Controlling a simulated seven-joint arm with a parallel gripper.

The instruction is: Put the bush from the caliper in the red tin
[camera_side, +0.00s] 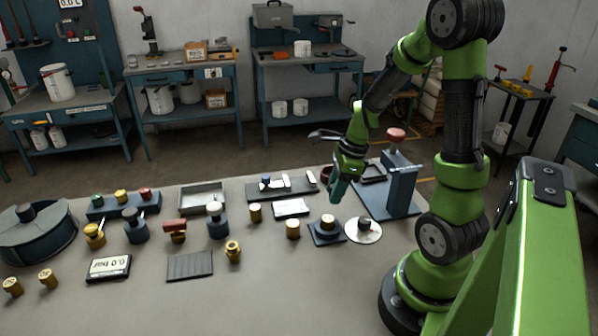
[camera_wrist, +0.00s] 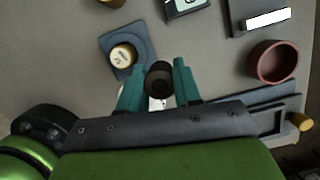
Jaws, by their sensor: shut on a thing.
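My gripper (camera_side: 340,188) hangs above the right part of the bench. In the wrist view, its teal fingers (camera_wrist: 158,85) are shut on a dark round bush (camera_wrist: 158,78). In the side view the bush is not clearly visible. The red tin (camera_wrist: 273,62) is an open, empty-looking cup to the right of the fingers, apart from them. In the side view the tin (camera_side: 326,173) is partly hidden behind my gripper. I cannot tell which object is the caliper.
A brass-topped piece sits on a blue square pad (camera_side: 318,239); beside it is a white disc (camera_side: 352,235) bearing another piece. A blue stand (camera_side: 402,190) rises at right. The front right bench is clear.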

